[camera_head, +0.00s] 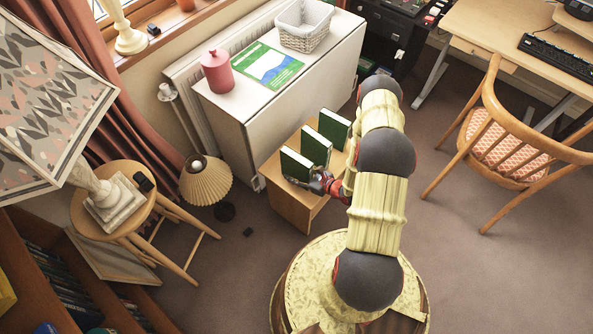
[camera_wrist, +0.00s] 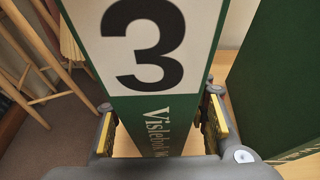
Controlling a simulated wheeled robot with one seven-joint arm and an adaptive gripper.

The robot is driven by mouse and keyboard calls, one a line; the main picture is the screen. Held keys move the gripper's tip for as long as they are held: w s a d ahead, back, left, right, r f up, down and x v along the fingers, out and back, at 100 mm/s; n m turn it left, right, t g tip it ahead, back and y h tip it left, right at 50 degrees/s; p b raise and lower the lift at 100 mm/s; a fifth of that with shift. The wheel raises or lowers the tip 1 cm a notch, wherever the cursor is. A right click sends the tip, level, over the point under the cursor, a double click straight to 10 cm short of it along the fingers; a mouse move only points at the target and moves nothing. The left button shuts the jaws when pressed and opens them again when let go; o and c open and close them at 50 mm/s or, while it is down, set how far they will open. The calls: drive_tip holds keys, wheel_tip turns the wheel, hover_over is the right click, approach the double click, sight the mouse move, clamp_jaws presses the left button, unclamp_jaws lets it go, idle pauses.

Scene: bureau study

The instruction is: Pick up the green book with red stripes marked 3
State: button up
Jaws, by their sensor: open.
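The green book marked 3 (camera_wrist: 150,50) fills the middle of the wrist view, its spine facing me with a white label, a black 3 and white lettering. No red stripes show. In the head view three green books stand upright on a small wooden cabinet; the book nearest my gripper, at the left (camera_head: 296,164), appears to be this one. My gripper (camera_wrist: 162,122) is open, with one yellow-padded finger on each side of the spine's lower part. I cannot tell whether either finger touches it. In the head view my gripper (camera_head: 322,184) is at the cabinet's front edge.
The middle book (camera_head: 316,147) and the right book (camera_head: 334,129) stand behind on the cabinet (camera_head: 292,205). A neighbouring green book (camera_wrist: 285,90) is close at right in the wrist view. A white cabinet (camera_head: 232,128) stands behind; a pleated lamp (camera_head: 205,180) is at left.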

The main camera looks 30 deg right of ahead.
drive_tip(key=shift+w+a+f, duration=0.1)
drive_tip(key=shift+w, duration=0.25)
drive_tip(key=shift+c, duration=0.6)
clamp_jaws()
